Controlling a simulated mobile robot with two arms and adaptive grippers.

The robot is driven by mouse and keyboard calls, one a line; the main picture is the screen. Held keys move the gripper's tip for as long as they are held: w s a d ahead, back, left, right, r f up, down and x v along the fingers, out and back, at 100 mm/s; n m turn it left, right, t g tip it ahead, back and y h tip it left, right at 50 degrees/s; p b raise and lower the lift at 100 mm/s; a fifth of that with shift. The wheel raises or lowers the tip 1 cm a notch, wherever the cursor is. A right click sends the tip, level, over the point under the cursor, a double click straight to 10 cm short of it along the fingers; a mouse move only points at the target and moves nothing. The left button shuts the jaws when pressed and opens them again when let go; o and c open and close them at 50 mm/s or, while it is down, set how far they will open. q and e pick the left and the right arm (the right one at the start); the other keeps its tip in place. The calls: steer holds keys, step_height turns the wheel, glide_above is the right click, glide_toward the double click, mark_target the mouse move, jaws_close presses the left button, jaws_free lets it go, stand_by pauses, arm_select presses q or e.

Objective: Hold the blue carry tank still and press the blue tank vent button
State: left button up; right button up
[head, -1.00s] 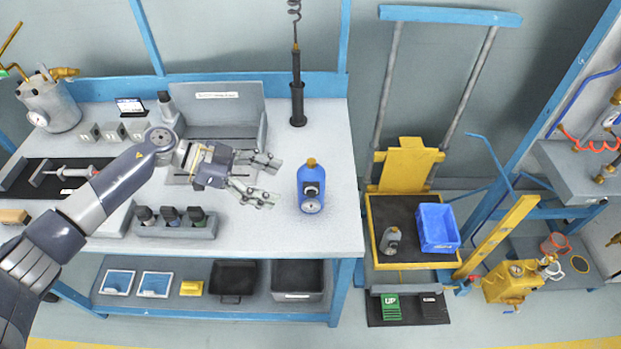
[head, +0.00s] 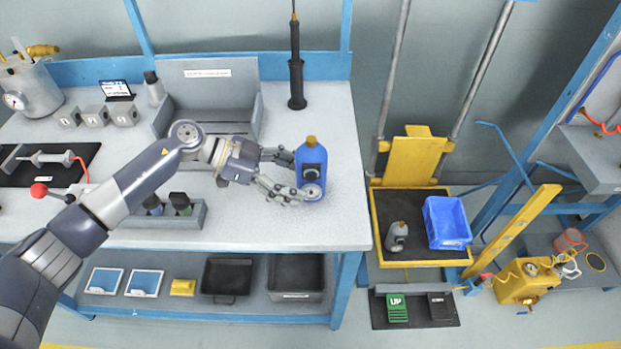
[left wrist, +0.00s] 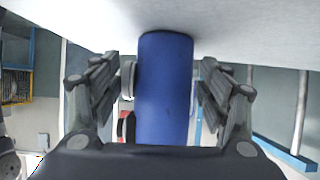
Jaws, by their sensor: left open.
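The blue carry tank (head: 312,165) stands upright on the bench near its right end, with a brass-coloured cap on top. A dark round fitting and a pale round gauge (head: 311,191) are on its front. My left gripper (head: 290,172) is open, with its fingers reaching to the tank's left side in the head view. In the left wrist view the tank (left wrist: 165,90) stands between the two spread fingers (left wrist: 160,95), with a gap showing on the right side. I cannot make out the vent button for certain. My right gripper is not in view.
A grey open bin (head: 215,100) and a black upright tool (head: 296,80) stand behind on the bench. A rack with dark bottles (head: 190,212) lies under my left arm. A yellow lift cart (head: 410,262) with a blue bin (head: 446,222) stands right of the bench.

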mark_target(306, 183)
arm_select(q)
steer(key=shift+x, duration=0.95)
steer(key=shift+s+d+f+p, duration=0.1)
steer(key=shift+d+f+p, duration=0.05)
steer(key=shift+d+p, duration=0.3)
steer(key=shift+d+f, duration=0.1)
steer(key=shift+d, duration=0.05)
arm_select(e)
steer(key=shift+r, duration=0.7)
arm_select(q)
steer(key=c, duration=0.4)
steer(key=shift+c, duration=0.2)
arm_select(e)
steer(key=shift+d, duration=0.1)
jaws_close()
